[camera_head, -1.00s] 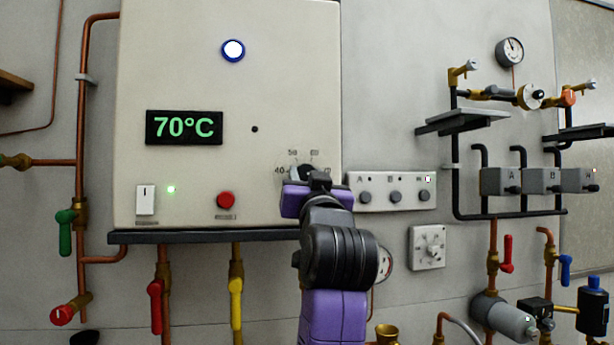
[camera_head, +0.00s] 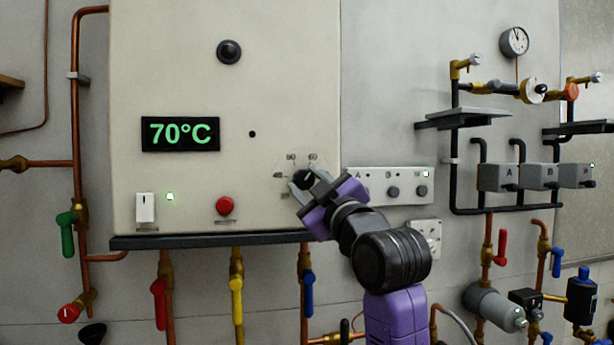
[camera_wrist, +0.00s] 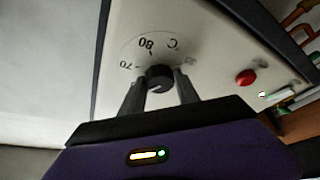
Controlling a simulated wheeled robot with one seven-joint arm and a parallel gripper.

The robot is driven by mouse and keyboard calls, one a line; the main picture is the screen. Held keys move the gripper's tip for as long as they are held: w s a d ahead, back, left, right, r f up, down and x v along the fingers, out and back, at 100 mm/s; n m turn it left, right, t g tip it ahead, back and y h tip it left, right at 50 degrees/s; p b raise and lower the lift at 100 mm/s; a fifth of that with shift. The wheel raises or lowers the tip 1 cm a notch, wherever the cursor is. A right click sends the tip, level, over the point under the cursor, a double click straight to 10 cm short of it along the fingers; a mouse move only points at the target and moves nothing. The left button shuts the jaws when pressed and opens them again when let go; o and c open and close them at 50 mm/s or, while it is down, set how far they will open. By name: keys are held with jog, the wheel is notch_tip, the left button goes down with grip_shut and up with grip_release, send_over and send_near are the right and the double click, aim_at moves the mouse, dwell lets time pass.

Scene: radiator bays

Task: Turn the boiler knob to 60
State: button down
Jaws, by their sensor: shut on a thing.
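The boiler knob (camera_head: 303,179) is a small dark round knob at the lower right of the cream boiler panel (camera_head: 190,80). Printed numbers 40, 50 and 60 show around it in the head view, and 70 and 80 in the wrist view. A pale mark on the knob seems to point up and right, near 60, but it is small. My gripper (camera_head: 310,186) reaches in from the lower right, its two fingers shut on the knob's sides. The wrist view also shows the knob (camera_wrist: 159,77) between the fingers. The green display (camera_head: 180,134) reads 70°C.
A red button (camera_head: 225,205) and a white switch (camera_head: 145,207) with a lit green light sit left of the knob. A three-knob strip (camera_head: 390,187) is close on the right. Pipes with coloured valve handles hang below the boiler's dark ledge (camera_head: 210,240).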

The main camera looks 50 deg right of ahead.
jog(key=shift+n+y, duration=0.4)
jog(key=shift+n, duration=0.5)
jog(key=c, duration=0.9)
grip_release()
jog(key=shift+s, duration=0.1)
jog(key=b+v, duration=0.1)
jog(key=v, duration=0.6)
jog(key=shift+s+a+f, duration=0.1)
jog(key=shift+s, duration=0.2)
